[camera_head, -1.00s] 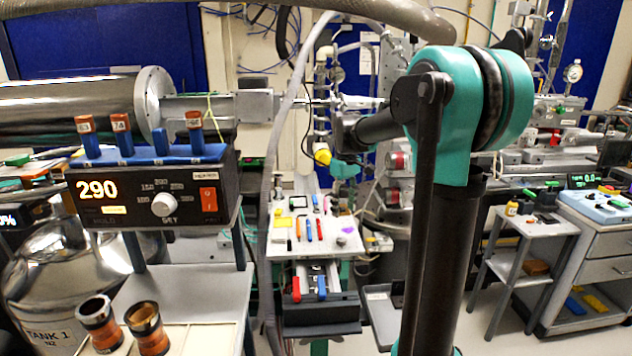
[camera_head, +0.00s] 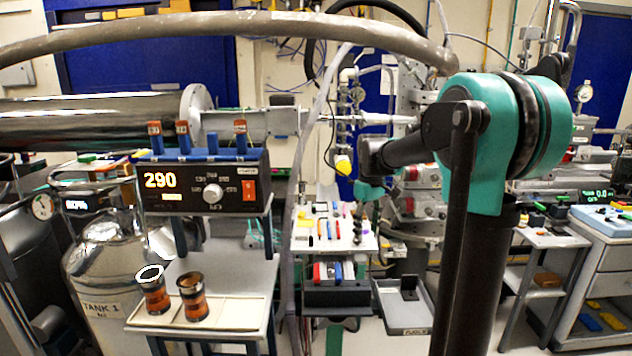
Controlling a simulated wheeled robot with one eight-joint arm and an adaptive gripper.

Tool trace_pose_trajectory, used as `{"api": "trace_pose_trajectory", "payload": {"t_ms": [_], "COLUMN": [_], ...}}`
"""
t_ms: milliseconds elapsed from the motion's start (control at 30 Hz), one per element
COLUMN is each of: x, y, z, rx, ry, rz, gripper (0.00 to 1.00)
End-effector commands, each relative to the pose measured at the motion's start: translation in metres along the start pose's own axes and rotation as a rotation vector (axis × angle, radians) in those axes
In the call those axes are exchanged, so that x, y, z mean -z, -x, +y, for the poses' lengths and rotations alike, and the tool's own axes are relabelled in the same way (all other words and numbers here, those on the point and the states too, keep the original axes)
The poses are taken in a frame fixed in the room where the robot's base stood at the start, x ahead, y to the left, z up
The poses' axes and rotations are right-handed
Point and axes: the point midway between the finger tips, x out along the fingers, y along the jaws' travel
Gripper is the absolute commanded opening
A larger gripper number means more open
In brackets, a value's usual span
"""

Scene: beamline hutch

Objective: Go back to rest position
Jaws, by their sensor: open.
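My arm rises at the right of the head view, with its teal joint near the top. Its dark forearm reaches left to a wrist that bends down at the middle. My gripper (camera_head: 357,228) hangs below the teal wrist end, small and dark, pointing down in front of the right part of a white tool board (camera_head: 318,240). It looks open, and I see nothing held in it. Its fingertips are hard to make out against the clutter behind.
A controller reading 290 (camera_head: 212,208) stands on a shelf at the left, above two brown cups (camera_head: 194,297) on a pale tray (camera_head: 240,311). A steel tank (camera_head: 105,268) is at far left. A grey tray (camera_head: 408,318) and a side cart (camera_head: 541,243) flank my arm. A thick hose (camera_head: 230,28) crosses overhead.

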Motion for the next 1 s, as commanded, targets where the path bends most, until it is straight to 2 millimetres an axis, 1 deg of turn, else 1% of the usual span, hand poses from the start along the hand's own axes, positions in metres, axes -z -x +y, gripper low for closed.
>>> {"api": "trace_pose_trajectory", "payload": {"t_ms": [367,567,667,767,800,900,1000], "x": [-0.035,-0.068,-0.091,-0.122,-0.137,-0.171,-0.196], "y": [-0.025,-0.049,-0.066,-0.089,-0.101,-0.127,-0.147], "z": [-0.015,-0.03,-0.042,-0.058,-0.066,-0.086,-0.1], "rx": [-0.029,-0.052,-0.066,-0.082,-0.089,-0.101,-0.109], "ry": [-0.103,-0.198,-0.263,-0.35,-0.39,-0.484,-0.556], "rz": [0.051,0.101,0.136,0.185,0.208,0.263,0.308], "gripper": [0.5,0.5,0.5,0.5,0.5,0.5,0.5]}}
